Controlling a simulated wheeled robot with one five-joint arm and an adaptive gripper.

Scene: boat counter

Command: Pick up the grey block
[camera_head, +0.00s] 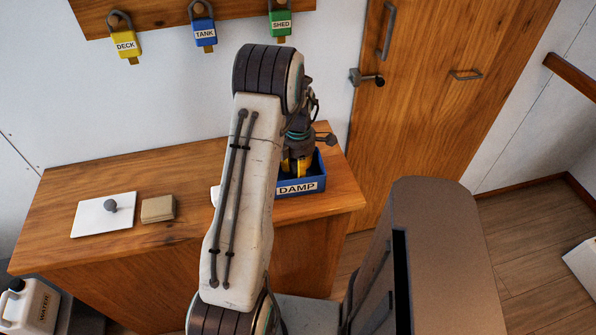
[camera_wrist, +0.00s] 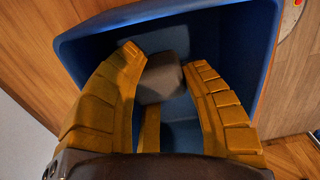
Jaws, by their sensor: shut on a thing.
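The grey block (camera_wrist: 160,78) shows in the wrist view between the two yellow fingers of my gripper (camera_wrist: 162,65). The fingers are shut on it, and it is over or inside the blue bin (camera_wrist: 262,50). I cannot tell whether the block touches the bin floor. In the head view my gripper (camera_head: 296,168) reaches down into the blue bin (camera_head: 318,184), which carries a DAMP label. The grey block is hidden there by the bin and my arm.
The bin stands at the right end of a wooden counter (camera_head: 160,178). A white board (camera_head: 88,222) with a grey knob and a tan block (camera_head: 158,208) are on the left. Tagged padlocks hang from a wall rail (camera_head: 160,24). A wooden door (camera_head: 420,110) is close behind right.

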